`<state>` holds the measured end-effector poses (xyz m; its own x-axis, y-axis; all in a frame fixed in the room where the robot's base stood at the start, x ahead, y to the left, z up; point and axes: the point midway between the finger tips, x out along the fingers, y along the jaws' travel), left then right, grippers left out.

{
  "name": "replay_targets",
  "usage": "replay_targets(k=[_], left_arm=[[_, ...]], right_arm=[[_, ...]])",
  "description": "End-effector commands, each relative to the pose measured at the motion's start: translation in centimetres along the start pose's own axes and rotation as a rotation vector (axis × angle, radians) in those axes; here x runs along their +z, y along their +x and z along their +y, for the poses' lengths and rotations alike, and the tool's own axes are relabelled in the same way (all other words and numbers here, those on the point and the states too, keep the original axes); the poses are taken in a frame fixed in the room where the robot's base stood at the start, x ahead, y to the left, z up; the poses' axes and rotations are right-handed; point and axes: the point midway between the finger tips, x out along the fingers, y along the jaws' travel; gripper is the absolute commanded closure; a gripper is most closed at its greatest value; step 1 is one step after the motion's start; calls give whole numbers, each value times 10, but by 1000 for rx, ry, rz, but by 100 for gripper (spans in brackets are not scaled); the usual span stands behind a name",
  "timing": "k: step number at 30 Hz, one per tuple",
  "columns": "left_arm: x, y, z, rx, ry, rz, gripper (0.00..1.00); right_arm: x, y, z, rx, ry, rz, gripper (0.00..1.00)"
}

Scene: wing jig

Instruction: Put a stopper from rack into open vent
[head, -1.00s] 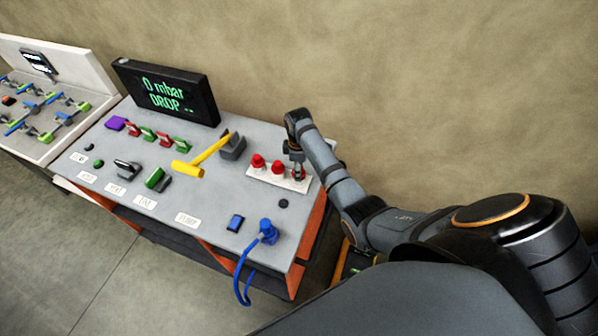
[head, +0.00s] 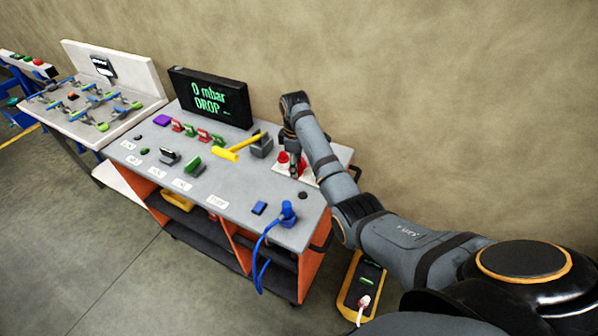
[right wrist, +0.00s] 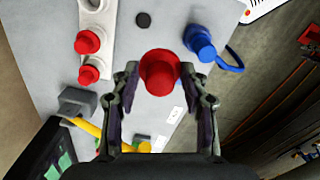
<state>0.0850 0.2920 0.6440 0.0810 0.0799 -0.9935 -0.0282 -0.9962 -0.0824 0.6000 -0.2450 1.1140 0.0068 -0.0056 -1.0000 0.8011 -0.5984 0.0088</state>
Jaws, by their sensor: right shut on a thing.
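My right gripper (right wrist: 159,78) is shut on a red stopper (right wrist: 159,72), held between its two fingers; the gripper also shows in the head view (head: 295,162). The white rack (right wrist: 91,18) is to the left in the right wrist view, with two red stoppers (right wrist: 88,41) standing in it and an empty hole near the top edge. The held stopper appears beside the rack, over the grey bench top. A dark round spot (right wrist: 143,19), also in the head view (head: 303,195), is on the bench near the rack; I cannot tell whether it is the open vent. My left gripper is not in view.
A blue plug with a cable (head: 287,212) and a blue block (head: 259,208) are at the bench's front right. A yellow-handled lever (head: 236,148), small clamps and a display (head: 210,97) reading "0 mbar DROP" are farther left. A wall stands behind.

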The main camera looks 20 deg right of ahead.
Motion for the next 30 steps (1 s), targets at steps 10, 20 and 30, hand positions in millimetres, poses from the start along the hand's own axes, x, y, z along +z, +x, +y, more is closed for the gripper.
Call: replay_targets(k=[10,20,30], left_arm=[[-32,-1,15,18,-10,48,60],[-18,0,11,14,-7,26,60],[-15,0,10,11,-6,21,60]], right_arm=[[-1,-6,1,1,2,0,86],[-1,-25,1,2,2,1,86],[-1,-32,1,1,2,0,86]])
